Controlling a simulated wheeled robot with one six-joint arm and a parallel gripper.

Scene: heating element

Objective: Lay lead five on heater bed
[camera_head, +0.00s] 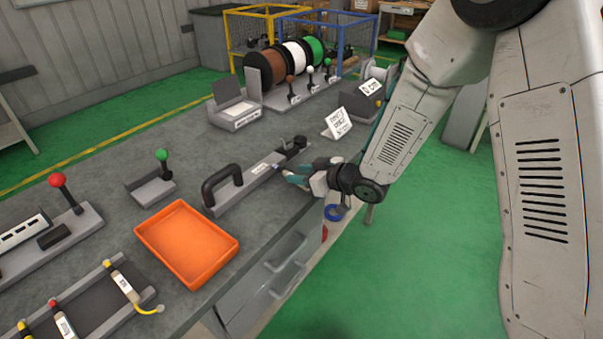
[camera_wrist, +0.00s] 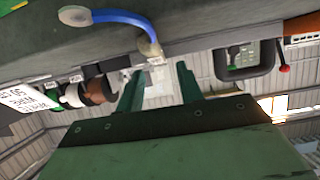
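My gripper (camera_head: 291,174) reaches over the bench from the right; its teal fingers are apart in the wrist view (camera_wrist: 159,78). A small blue spot also shows by the fingers in the head view. A dark rack at the lower left, perhaps the heater bed (camera_head: 97,301), bears labelled leads with yellow and red ends; one yellow lead (camera_head: 150,309) ends in a ring.
A long grey fixture (camera_head: 235,197) with a black handle lies by my gripper. An orange tray (camera_head: 165,240) stands between it and the rack. A green-knobbed lever (camera_head: 161,157) and a red-knobbed one (camera_head: 57,181) stand left. Wire spools (camera_head: 265,70) stand at the back.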

